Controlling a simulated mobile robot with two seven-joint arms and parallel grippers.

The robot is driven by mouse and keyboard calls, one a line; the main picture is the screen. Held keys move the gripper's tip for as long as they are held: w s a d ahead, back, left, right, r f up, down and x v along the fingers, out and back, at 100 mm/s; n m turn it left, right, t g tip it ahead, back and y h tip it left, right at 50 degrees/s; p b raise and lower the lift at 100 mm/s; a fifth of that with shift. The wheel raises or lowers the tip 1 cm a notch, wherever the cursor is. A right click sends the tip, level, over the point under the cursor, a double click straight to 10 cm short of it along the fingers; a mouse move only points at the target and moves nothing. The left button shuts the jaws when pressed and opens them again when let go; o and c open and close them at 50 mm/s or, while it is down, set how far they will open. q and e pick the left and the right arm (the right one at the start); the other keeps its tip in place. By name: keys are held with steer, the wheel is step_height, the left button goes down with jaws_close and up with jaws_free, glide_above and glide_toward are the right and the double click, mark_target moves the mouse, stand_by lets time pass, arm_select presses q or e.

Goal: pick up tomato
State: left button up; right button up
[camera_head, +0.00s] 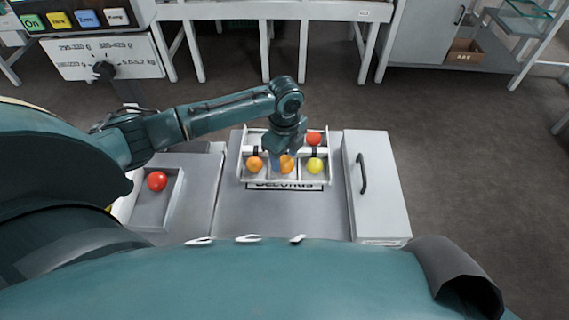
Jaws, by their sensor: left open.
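A red tomato (157,181) lies in a shallow grey bin (178,190) at the left. A divided white tray (328,172) on the middle of the bench holds an orange tomato (254,163) at front left, another orange one (287,164) at front middle, a yellow one (314,166) at front right and a red one (313,138) at back right. My left gripper (282,157) is open and points down over the tray's middle, at the front middle orange tomato. It hides part of that tomato and the compartments behind. I cannot tell whether they touch. My right gripper is out of view.
A "Seconds" label (284,186) is on the tray's front. A white cabinet with a dark handle (361,173) stands right of the bench. A sign board with buttons (87,19) is at upper left. Bare bench (280,215) lies in front of the tray.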

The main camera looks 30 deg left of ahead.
arm_select(q)
step_height(320, 180, down, 2)
steer(key=shift+f, duration=0.1)
steer(key=c, duration=0.4)
